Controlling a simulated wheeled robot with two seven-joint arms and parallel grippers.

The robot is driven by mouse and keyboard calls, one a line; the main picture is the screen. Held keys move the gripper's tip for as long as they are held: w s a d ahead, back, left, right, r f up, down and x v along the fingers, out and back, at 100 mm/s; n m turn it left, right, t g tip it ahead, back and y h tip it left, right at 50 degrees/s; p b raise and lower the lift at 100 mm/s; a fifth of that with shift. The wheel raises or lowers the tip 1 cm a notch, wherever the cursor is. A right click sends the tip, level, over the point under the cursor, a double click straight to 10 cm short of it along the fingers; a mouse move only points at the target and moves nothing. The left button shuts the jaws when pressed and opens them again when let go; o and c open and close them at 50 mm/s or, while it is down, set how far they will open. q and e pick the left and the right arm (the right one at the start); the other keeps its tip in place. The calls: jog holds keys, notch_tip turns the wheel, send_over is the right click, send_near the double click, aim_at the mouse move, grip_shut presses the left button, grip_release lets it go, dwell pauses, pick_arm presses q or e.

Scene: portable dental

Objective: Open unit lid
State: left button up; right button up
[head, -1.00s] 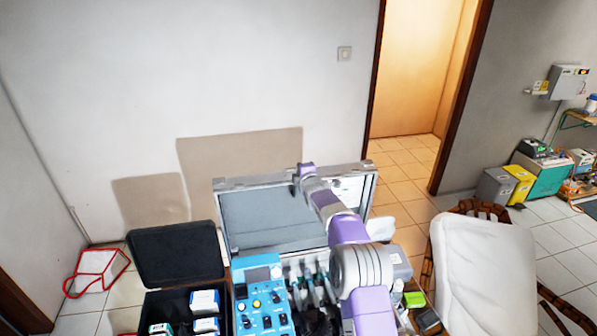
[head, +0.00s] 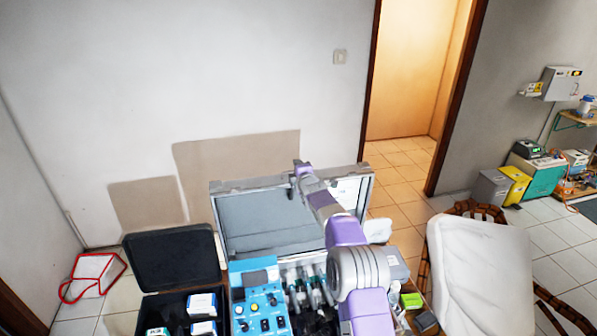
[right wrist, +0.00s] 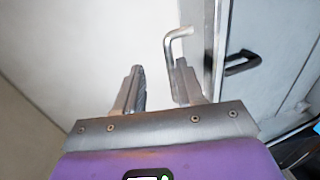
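The unit lid (head: 228,215) is a grey panel with a metal frame, standing raised at the back of the unit. The unit's blue control panel (head: 262,300) with knobs is exposed in front of it. My right arm reaches over the unit, and my right gripper (head: 301,168) is at the lid's top edge. In the right wrist view my right gripper (right wrist: 159,85) has its fingers apart with nothing clamped between them. A bent metal bar (right wrist: 180,40) on the lid's edge (right wrist: 215,50) lies just beyond the right-hand finger; contact is unclear. My left gripper is not in view.
An open black case (head: 178,258) with small boxes stands left of the unit. A white chair (head: 478,270) stands to the right, and small bottles (head: 410,300) sit beside the unit. A wall is behind the lid. Floor is clear near the doorway.

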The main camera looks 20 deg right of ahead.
jog(key=shift+s+r, duration=0.1)
jog(key=shift+r, duration=0.05)
jog(key=shift+s+a+b, duration=0.2)
jog(key=shift+s+b, duration=0.3)
jog(key=b+v, duration=0.3)
jog(key=v, duration=0.3)
jog(key=shift+s, duration=0.2)
